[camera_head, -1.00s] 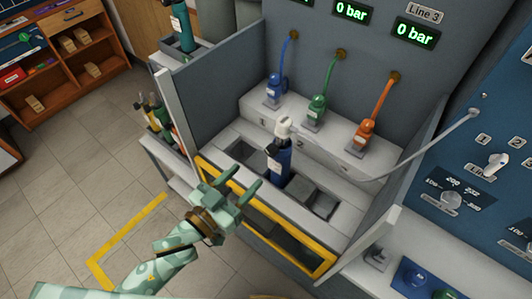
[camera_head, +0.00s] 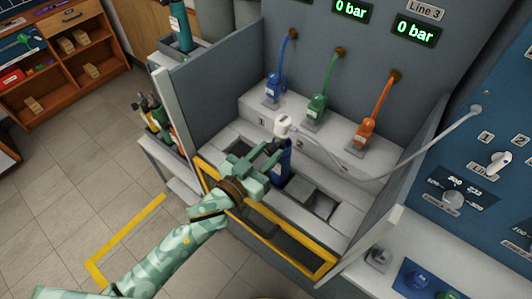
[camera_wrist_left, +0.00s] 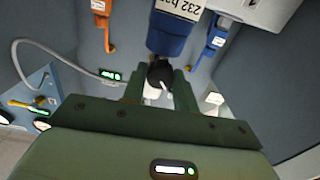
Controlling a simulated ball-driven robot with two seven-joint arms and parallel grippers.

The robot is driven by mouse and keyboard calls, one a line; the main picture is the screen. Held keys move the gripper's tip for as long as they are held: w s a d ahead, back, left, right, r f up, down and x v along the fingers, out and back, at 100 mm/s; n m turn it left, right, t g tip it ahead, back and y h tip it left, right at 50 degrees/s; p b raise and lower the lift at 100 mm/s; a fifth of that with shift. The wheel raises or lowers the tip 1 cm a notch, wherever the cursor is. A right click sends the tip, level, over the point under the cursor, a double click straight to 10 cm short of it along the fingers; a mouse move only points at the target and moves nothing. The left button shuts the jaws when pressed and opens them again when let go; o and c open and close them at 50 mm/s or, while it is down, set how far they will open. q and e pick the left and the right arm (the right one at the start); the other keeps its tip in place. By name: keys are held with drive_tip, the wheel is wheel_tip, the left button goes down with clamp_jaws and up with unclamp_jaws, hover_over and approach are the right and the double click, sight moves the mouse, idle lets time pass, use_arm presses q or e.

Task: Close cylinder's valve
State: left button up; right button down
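The blue cylinder (camera_head: 282,166) stands upright in the bench, partly hidden behind my left gripper (camera_head: 277,153). A white fitting (camera_head: 283,127) sits at its top, with a pale hose running right. In the left wrist view, the cylinder (camera_wrist_left: 168,40) carries a "232 bar" label. Its black valve knob (camera_wrist_left: 160,74) lies between the two green fingertips of my left gripper (camera_wrist_left: 159,88). The fingers are apart, one on each side of the knob. I cannot tell whether either touches it. My right gripper is not in view.
Blue (camera_head: 273,88), green (camera_head: 317,108) and orange (camera_head: 365,132) connectors stand on the ledge behind. Grey side walls (camera_head: 205,92) flank the bench, and a yellow frame (camera_head: 275,239) edges its front. A blue control panel (camera_head: 470,165) is at right.

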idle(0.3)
use_arm(q)
drive_tip(key=shift+r+m+p, duration=0.1)
drive_tip(key=shift+m+p, duration=0.4)
drive_tip(key=shift+m, duration=0.2)
drive_tip(key=shift+m+p, duration=0.5)
drive_tip(key=shift+m, duration=0.7)
drive_tip(key=shift+m+p, duration=0.45)
drive_tip(key=shift+m, duration=1.65)
drive_tip(key=o, duration=1)
